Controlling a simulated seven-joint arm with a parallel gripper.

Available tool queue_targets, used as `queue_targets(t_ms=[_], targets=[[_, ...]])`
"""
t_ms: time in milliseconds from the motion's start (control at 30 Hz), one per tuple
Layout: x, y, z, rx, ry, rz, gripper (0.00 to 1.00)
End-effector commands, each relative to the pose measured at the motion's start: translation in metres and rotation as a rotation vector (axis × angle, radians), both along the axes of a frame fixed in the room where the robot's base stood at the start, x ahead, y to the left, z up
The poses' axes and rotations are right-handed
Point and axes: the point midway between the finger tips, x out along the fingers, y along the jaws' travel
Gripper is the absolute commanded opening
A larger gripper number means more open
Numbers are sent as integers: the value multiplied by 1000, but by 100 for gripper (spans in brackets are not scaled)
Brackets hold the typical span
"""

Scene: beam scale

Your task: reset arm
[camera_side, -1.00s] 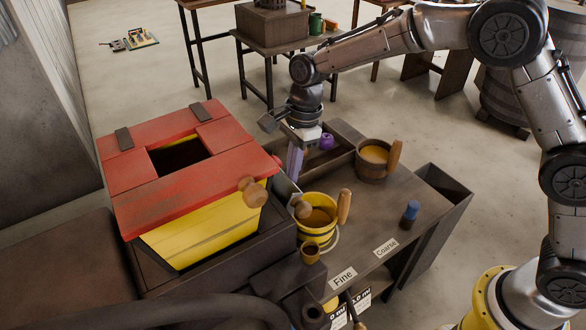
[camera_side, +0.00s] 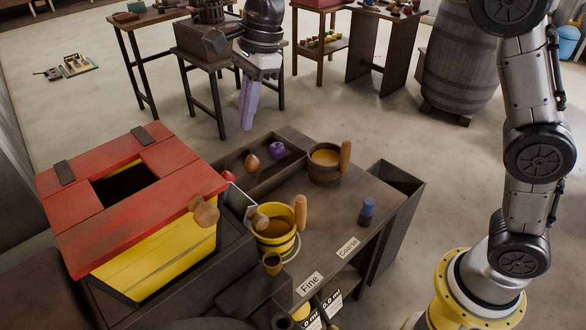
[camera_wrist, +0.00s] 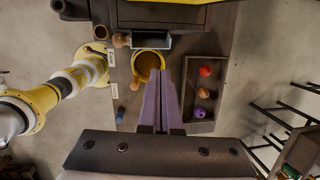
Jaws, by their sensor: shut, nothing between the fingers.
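My gripper (camera_side: 247,104) is shut and empty, its purple fingers pointing down, raised in the air above and behind the workbench in the side view. In the wrist view the fingers of my gripper (camera_wrist: 168,75) lie together over the bench. The yellow bucket (camera_side: 276,243) with brown contents stands on the bench; the yellow bucket also shows in the wrist view (camera_wrist: 137,66). A brown bucket (camera_side: 323,178) with yellowish contents stands behind it. A dark tray (camera_side: 290,178) holds a red, a brown and a purple round item (camera_side: 277,150).
A red-lidded yellow box (camera_side: 150,255) stands at the left. A blue-topped peg (camera_side: 367,211) and the signs Fine (camera_side: 310,283) and Coarse (camera_side: 347,247) are on the bench. Tables and a barrel (camera_side: 460,60) stand behind, with free floor between.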

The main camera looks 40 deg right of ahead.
Motion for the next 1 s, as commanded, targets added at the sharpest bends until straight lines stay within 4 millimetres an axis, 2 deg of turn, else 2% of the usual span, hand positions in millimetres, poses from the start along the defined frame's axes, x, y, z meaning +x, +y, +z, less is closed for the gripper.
queue_targets(t_ms=[33,200,300,433,567,700,800,900,1000], targets=[[-12,-17,20,5,-33,-23,0],[-62,-65,60,-14,-142,11,0],[-95,-91,72,-50,-213,86,0],[-142,-119,75,-119,-303,224,0],[-190,-142,65,-217,-384,407,0],[-238,-162,39,-353,-448,664,0],[-264,-170,14,-448,-468,870,0],[-281,-175,-10,-524,-465,1080,0],[-289,-176,-30,-569,-444,1275,0]])
